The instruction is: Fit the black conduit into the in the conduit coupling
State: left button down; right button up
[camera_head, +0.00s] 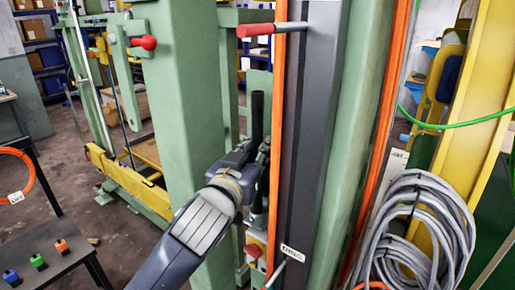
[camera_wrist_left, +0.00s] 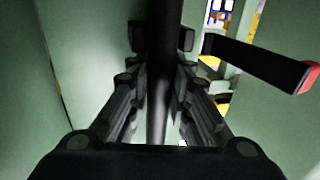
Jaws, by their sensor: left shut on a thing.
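The black conduit (camera_head: 257,117) is a thin dark upright tube beside the green column in the head view. My left gripper (camera_head: 262,152) is shut on it, and the tube sticks up above the fingers. In the left wrist view the conduit (camera_wrist_left: 163,70) runs lengthwise between the fingers of my left gripper (camera_wrist_left: 161,40). Below the gripper, a dark piece shows in line with the conduit, partly hidden by my arm; I cannot tell whether it is the conduit or the coupling. My right gripper is not in view.
A green column (camera_head: 185,80) stands close on the left. A dark panel with orange edges (camera_head: 310,130) is close on the right, with a red-handled lever (camera_head: 272,30) jutting out above the gripper. A grey cable coil (camera_head: 420,225) hangs at right. A dark table (camera_head: 60,250) stands at lower left.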

aim_at(253, 111)
pick_arm(q)
jog(key=shift+f+b, duration=0.3)
jog(key=shift+f, duration=0.25)
jog(key=c, duration=1.5)
grip_release()
jog(key=shift+f, duration=0.1)
jog(key=shift+o, duration=0.5)
jog(key=shift+a+f, duration=0.1)
jog(key=shift+a, duration=0.05)
jog(key=shift+f, duration=0.2)
notch_tip(253, 111, up, 11)
jog(key=shift+w+a+r, duration=0.1)
jog(key=shift+a, duration=0.05)
